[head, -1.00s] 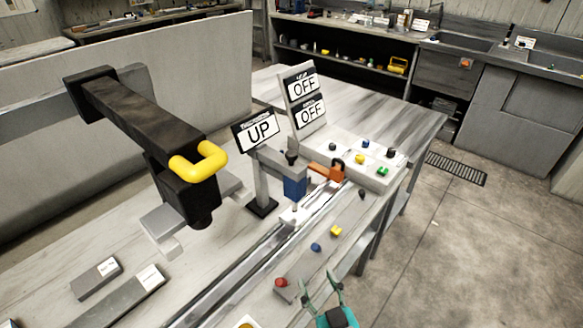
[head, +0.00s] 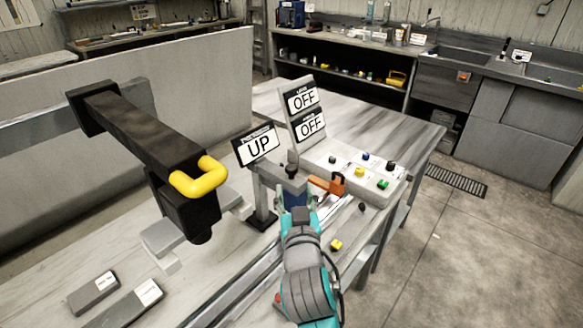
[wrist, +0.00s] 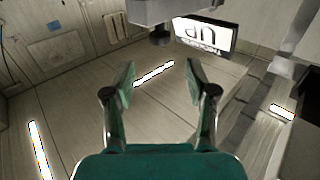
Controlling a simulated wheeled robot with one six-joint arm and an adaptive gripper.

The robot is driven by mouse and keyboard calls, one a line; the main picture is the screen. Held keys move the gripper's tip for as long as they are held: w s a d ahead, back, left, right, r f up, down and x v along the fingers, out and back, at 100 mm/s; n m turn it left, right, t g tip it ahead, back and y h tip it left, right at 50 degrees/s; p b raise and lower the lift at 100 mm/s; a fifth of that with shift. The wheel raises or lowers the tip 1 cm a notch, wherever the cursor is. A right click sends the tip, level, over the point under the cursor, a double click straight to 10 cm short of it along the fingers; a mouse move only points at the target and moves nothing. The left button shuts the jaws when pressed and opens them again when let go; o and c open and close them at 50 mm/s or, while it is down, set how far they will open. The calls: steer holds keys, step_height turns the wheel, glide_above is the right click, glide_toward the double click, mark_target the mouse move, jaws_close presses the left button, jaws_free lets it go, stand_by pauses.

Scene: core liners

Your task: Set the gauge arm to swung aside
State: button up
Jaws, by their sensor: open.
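The gauge arm (head: 272,172) appears to be the grey bar on a short post beside the rail, with a dark knob at its end and a blue block below. A sign reading UP (head: 257,146) stands just behind it; the sign appears upside down in the wrist view (wrist: 204,36). My gripper (head: 297,208) is close to the arm's end and partly hides the blue block. In the wrist view my gripper (wrist: 158,82) is open, with nothing between its fingers. A grey part with a dark knob, likely the gauge arm (wrist: 180,10), is beyond the fingertips; contact cannot be told.
A black arm with a yellow handle (head: 200,178) overhangs the bench at left. An orange clamp-like part (head: 330,184) sits right of my gripper. A button panel (head: 350,172) and two OFF signs (head: 304,110) stand behind. Two grey blocks lie at front left.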

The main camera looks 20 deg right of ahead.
mark_target(292, 171)
steer(key=x, duration=0.9)
steer(key=shift+w+d, duration=0.1)
steer(key=shift+w, duration=0.25)
jaws_close()
